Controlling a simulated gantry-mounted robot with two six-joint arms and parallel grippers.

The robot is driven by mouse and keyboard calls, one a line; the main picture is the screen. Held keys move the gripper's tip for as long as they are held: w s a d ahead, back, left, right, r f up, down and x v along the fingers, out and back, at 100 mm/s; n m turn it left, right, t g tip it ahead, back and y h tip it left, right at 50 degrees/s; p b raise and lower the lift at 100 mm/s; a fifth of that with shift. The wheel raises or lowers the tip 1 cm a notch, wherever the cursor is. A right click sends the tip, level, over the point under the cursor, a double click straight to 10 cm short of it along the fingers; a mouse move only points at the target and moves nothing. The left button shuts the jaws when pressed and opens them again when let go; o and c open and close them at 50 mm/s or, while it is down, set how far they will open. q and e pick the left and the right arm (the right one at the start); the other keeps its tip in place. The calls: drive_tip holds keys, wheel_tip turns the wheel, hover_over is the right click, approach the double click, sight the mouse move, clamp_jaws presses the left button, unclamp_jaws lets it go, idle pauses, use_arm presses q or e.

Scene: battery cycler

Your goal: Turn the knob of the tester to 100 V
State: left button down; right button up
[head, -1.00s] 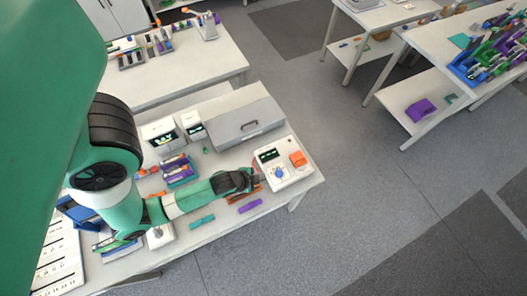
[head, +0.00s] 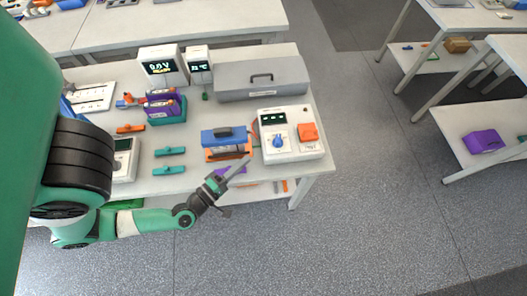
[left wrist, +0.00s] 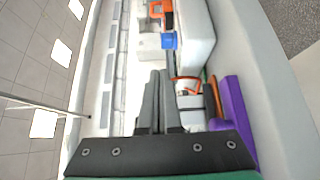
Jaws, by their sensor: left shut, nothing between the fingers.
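The tester (head: 266,152) is a white box with a dark display, at the right end of the near table. Its blue knob (head: 277,141) is on the front-left of the top face, beside an orange part (head: 308,132). The knob's setting is too small to read. My left gripper (head: 245,163) is left of and in front of the tester, apart from the knob, its fingers slanting up toward the tester. In the left wrist view the fingers (left wrist: 158,98) are together and empty, with the blue knob (left wrist: 168,40) beyond them. My right gripper is not in view.
A blue-and-orange device (head: 222,137) stands just left of the tester. A grey case (head: 255,80) lies behind. Two display boxes (head: 160,66) stand at the back left. Teal pieces (head: 170,151) lie on the table. A purple piece (left wrist: 233,115) shows at right in the wrist view.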

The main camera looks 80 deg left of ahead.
sight(266, 150)
use_arm(q)
drive_tip(key=shift+f+h, duration=0.3)
drive_tip(key=shift+f, duration=0.55)
drive_tip(key=shift+s, duration=0.1)
drive_tip(key=shift+d+r, duration=0.15)
drive_tip(key=shift+w, duration=0.2)
drive_tip(key=shift+w+a+t+b, duration=0.35)
drive_tip(key=shift+w+b, duration=0.3)
drive_tip(key=shift+b, duration=0.25)
drive_tip(key=shift+w+a+b, duration=0.2)
drive_tip(key=shift+a+b, duration=0.05)
drive_tip(key=shift+b, duration=0.05)
drive_tip(key=b+x, duration=0.1)
drive_tip(key=x, duration=0.2)
drive_tip(key=shift+a, duration=0.1)
drive_tip(key=x, duration=0.4)
drive_tip(key=shift+w+a, duration=0.15)
drive_tip(key=shift+w, duration=0.25)
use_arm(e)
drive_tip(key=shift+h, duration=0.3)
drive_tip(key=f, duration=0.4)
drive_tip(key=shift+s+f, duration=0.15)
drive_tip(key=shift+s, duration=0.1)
